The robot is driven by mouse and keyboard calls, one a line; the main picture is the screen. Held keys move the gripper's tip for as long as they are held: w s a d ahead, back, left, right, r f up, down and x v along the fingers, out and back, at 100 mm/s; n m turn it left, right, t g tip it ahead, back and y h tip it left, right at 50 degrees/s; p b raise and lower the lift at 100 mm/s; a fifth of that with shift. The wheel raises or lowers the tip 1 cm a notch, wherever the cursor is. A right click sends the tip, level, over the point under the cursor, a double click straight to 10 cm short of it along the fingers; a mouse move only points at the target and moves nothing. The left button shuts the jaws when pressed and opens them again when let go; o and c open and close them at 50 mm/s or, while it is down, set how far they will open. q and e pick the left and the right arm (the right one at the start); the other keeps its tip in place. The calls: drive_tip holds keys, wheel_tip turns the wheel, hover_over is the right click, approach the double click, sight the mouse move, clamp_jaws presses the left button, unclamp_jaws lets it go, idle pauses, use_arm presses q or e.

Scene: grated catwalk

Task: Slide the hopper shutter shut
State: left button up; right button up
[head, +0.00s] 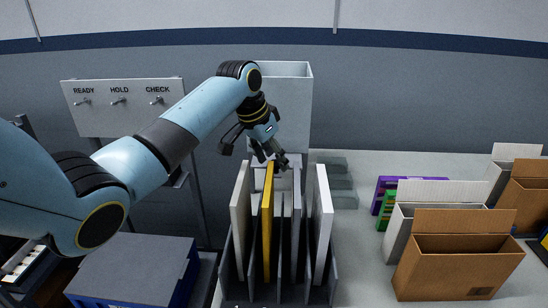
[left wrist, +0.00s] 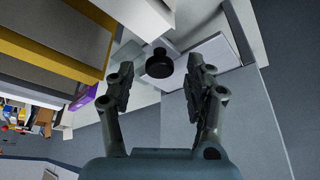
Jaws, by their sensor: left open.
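The hopper (head: 291,95) is a tall, pale, open-topped box behind the rack in the head view. My left gripper (head: 270,157) is in front of its lower part, pointing down, open. In the left wrist view a dark round knob (left wrist: 159,64) lies between and just beyond the open fingertips, apart from both. It stands against pale grey panels that look like the shutter and hopper body. I cannot tell how far the shutter is open; the arm and rack hide that part in the head view. My right gripper is in neither view.
A rack (head: 328,285) of upright boards, one yellow (head: 267,225), stands just in front of the gripper. Open cartons (head: 455,262) stand at the right. Clear trays (head: 341,180) lie beside the hopper. A switch panel (head: 125,108) is at the left. Bare table lies between rack and cartons.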

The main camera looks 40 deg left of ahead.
use_arm(q)
drive_tip(key=shift+w+f, duration=0.15)
drive_tip(key=shift+f, duration=0.2)
clamp_jaws()
drive_tip(key=shift+w+a+b, duration=0.15)
drive_tip(key=shift+w+a, duration=0.25)
drive_tip(key=shift+w, duration=0.25)
drive_tip(key=shift+w+a+b, duration=0.15)
drive_tip(key=shift+w+a, duration=0.2)
drive_tip(key=shift+w, duration=0.3)
unclamp_jaws()
drive_tip(key=shift+s, duration=0.1)
drive_tip(key=v, duration=1.2)
drive_tip(key=shift+c, duration=0.3)
